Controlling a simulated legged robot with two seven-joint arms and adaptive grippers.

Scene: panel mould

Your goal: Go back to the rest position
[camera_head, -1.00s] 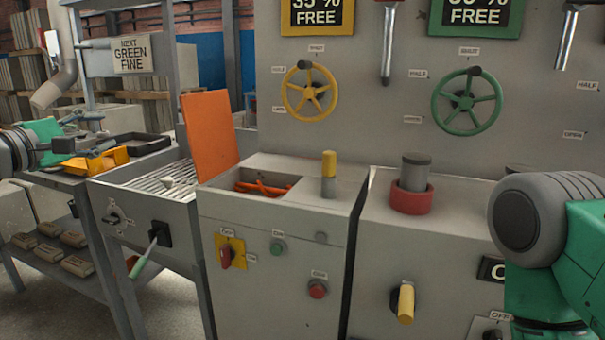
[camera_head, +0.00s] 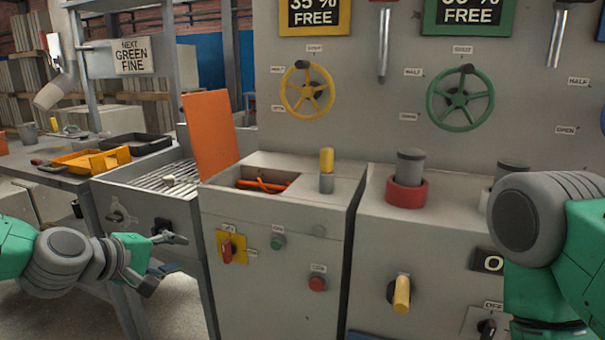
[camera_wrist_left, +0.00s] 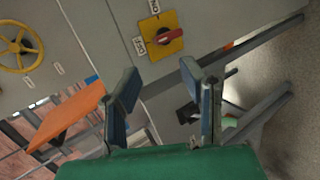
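My left gripper (camera_head: 166,258) is in front of the grated bench at the lower left of the head view. Its arm comes in from the left edge. In the left wrist view the two blue-grey fingers of the left gripper (camera_wrist_left: 163,88) stand apart with nothing between them, so it is open and empty. My right arm (camera_head: 545,225) shows at the right edge of the head view as grey and green links. Its gripper is out of the picture.
The grey cabinet (camera_head: 280,305) with a red switch (camera_head: 227,251) stands right of the left gripper. An upright orange panel (camera_head: 209,137) is above the grated bench (camera_head: 160,176). A side table (camera_head: 40,175) holds yellow and black trays. Floor shows at lower left.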

